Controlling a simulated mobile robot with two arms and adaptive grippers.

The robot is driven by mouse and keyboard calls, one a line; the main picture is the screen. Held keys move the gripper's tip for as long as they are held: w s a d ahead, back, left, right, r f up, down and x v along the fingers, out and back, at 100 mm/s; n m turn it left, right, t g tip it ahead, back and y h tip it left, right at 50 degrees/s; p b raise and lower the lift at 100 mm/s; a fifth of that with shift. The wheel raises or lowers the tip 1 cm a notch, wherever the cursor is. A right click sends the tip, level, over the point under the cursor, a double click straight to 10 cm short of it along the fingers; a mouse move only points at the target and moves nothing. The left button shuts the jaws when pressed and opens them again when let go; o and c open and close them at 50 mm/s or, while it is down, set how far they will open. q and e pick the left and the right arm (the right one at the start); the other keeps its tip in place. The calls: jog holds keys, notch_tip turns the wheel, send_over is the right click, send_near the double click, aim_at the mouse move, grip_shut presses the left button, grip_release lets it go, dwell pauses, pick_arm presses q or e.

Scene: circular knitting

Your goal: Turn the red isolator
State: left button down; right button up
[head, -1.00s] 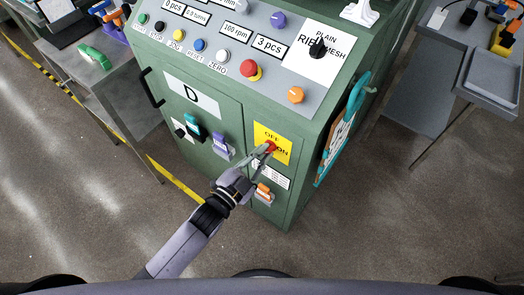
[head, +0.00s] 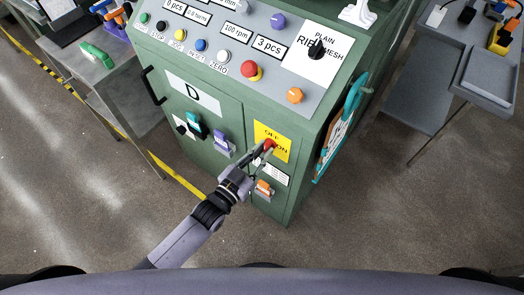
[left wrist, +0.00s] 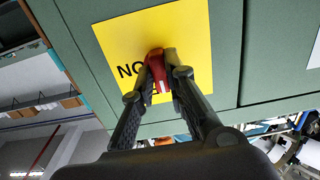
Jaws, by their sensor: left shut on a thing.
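The red isolator (head: 270,145) sits on a yellow plate (head: 281,152) marked OFF and ON, on the front of the green machine cabinet (head: 228,104). My left gripper (head: 267,148) reaches up to it from the lower left. In the left wrist view the red isolator handle (left wrist: 158,72) stands between the two fingertips of my left gripper (left wrist: 159,72), which is shut on it. The yellow plate (left wrist: 195,40) fills the area behind, with part of its lettering showing. The fingers hide part of the handle and the lettering. My right gripper is not in view.
The sloped control panel (head: 190,22) above carries several buttons and an orange knob (head: 295,95). Below the plate is an orange switch (head: 264,187). A teal-framed clipboard (head: 338,135) hangs on the cabinet's right side. Grey tables stand left and right.

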pick_arm(q)
jog(key=shift+f, duration=0.1)
dwell(0.4)
jog(key=c, duration=1.6)
grip_release()
jog(key=v, duration=1.2)
